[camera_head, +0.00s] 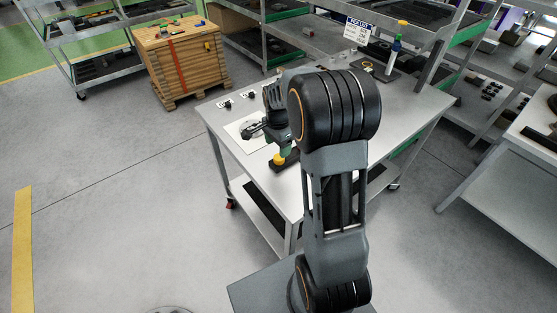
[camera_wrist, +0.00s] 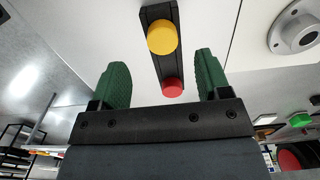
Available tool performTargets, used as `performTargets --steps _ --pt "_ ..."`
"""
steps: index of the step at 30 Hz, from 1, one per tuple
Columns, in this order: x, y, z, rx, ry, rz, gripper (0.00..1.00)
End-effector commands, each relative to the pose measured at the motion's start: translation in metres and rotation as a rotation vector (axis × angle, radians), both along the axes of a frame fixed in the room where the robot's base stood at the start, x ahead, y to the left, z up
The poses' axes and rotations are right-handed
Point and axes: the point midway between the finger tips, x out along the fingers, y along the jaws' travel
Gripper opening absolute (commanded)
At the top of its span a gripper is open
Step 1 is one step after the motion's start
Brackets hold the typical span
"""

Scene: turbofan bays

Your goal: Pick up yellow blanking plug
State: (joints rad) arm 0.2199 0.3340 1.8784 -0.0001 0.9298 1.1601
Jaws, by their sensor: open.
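The yellow blanking plug (camera_wrist: 162,38) is a round yellow cap on a black strip (camera_wrist: 154,14) in the wrist view. A red plug (camera_wrist: 172,87) sits on the same strip, nearer my gripper body. My gripper (camera_wrist: 160,62) is open, with its two green fingers apart and nothing held between them. The yellow plug lies ahead of the gap between the fingers, not between the pads. In the head view the yellow plug (camera_head: 279,158) shows on a dark base at the table's near left edge, just below my gripper. The red plug is hidden there.
The plugs are on a light grey table (camera_head: 235,140). A round grey flanged part (camera_wrist: 297,31) is at the wrist view's right. A white sheet with a dark part lies beside my gripper. A yellow-topped upright tool (camera_head: 397,40) and a sign (camera_head: 357,31) stand farther back.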

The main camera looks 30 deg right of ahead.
Motion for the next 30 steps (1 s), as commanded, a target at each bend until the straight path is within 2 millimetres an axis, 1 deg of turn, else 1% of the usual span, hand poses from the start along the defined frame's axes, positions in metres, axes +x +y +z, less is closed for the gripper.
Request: performTargets --steps 3,8,11,16,19,23,29,30 --pt "0.000 0.000 -0.010 0.000 0.001 0.001 0.70" --pt "0.000 0.000 -0.017 0.000 0.001 0.002 0.70" --pt "0.000 0.000 -0.028 0.001 0.004 0.002 0.70" --pt "0.001 -0.001 -0.051 0.000 0.003 0.002 0.70" --pt "0.001 -0.001 -0.061 0.001 0.001 0.002 0.70" --pt "0.001 -0.001 -0.066 0.000 0.000 0.002 0.70" --pt "0.002 -0.001 -0.067 0.000 -0.001 0.002 0.70" --pt "0.002 -0.001 -0.067 0.000 -0.001 0.002 0.67"
